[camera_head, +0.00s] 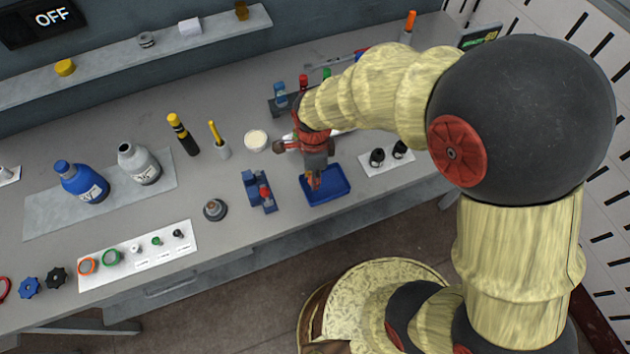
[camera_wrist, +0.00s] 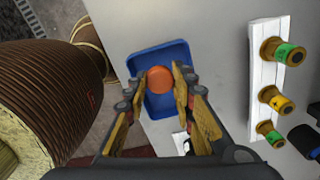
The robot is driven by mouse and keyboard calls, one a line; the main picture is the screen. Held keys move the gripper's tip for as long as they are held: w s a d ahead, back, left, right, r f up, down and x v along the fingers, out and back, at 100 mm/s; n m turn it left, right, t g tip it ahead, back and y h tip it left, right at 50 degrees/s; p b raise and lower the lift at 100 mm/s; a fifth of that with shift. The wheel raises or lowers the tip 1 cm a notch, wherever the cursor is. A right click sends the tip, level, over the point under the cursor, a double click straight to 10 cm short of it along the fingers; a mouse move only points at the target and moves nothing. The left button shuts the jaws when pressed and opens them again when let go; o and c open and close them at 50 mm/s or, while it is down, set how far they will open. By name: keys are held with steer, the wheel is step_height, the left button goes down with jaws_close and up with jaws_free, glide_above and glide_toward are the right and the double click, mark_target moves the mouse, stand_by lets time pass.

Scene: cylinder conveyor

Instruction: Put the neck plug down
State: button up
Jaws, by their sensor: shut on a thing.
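The neck plug, an orange round piece (camera_wrist: 160,79), shows between the fingertips in the wrist view. My gripper (camera_wrist: 158,88) is shut on it. In the head view my gripper (camera_head: 315,172) points down over the blue tray (camera_head: 337,194). The tray is shallow, with a raised rim, and also shows in the wrist view (camera_wrist: 172,52) behind the plug. The plug appears over the tray's floor. I cannot tell whether it touches the tray. The fingers cover part of the tray.
A blue holder (camera_head: 250,184) stands left of the tray. A white card with two dark pieces (camera_head: 377,158) lies to its right. A white strip with several gold-ended pieces (camera_wrist: 274,88) is right in the wrist view. Bare bench (camera_head: 275,222) lies left of the tray.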

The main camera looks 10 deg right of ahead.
steer(key=shift+w+d+f+b, duration=0.15)
steer(key=shift+f+b, duration=0.15)
steer(key=shift+f, duration=1.5)
steer(key=shift+f, duration=0.1)
steer(key=o, duration=0.7)
steer(key=shift+o, duration=0.5)
step_height(320, 180, up, 12)
steer(key=shift+r+p, duration=0.1)
steer(key=shift+p, duration=0.95)
steer(key=s+d+r+n+t, duration=0.2)
steer(key=s+d+r+n, duration=0.4)
steer(key=r+n, duration=0.3)
steer(key=s+d+r+n+t, duration=0.3)
steer(key=s+d+r+n, duration=0.2)
steer(key=d+r+n, duration=0.3)
steer(key=shift+s+r+n+t, duration=0.3)
steer(key=shift+s+r+n, duration=0.1)
steer(key=shift+r, duration=0.45)
